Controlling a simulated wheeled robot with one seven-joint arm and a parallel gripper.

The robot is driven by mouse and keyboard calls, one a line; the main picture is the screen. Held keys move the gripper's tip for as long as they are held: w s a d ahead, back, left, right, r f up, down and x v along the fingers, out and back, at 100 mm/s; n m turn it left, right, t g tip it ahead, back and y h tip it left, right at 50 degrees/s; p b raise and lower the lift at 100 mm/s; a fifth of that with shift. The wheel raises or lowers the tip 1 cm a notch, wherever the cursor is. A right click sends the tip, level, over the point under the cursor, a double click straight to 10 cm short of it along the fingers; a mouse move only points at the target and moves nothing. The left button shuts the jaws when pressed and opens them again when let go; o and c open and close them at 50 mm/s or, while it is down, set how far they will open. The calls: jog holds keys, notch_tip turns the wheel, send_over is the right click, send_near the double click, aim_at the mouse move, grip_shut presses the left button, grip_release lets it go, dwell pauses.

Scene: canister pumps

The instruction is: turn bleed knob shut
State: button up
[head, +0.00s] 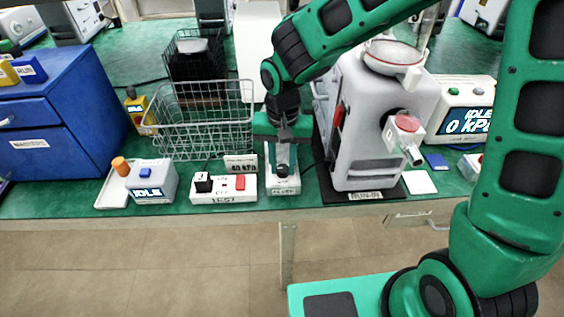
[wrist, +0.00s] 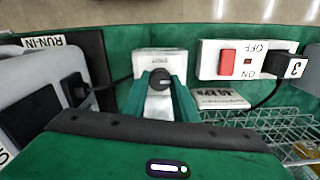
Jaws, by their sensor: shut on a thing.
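The bleed knob (wrist: 160,79) is a small dark round knob with a pale pointer mark, on a white block (wrist: 158,60) with small lettering near its far edge in the wrist view. In the head view the knob (head: 283,169) shows below my gripper (head: 283,150), near the bench's front edge. In the wrist view the two green fingers of my gripper (wrist: 160,92) stand on either side of the knob and are shut on it. The pointer lies roughly crosswise; its exact setting is too small to read.
A switch box (head: 224,189) with a red rocker and black plug stands just left of the block. The grey pump (head: 370,130) on its dark run-in mat stands close on the right. A wire basket (head: 205,120) is behind left. A small IDLE unit (head: 152,183) stands farther left.

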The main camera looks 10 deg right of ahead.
jog(key=n, duration=0.8)
jog(key=shift+n, duration=0.3)
jog(key=n, duration=0.4)
jog(key=shift+n, duration=0.3)
jog(key=n, duration=0.4)
jog(key=shift+w+d, duration=0.1)
jog(key=shift+r+n, duration=0.1)
jog(key=shift+n, duration=0.2)
jog(key=o, duration=1.1)
jog(key=shift+c, duration=0.2)
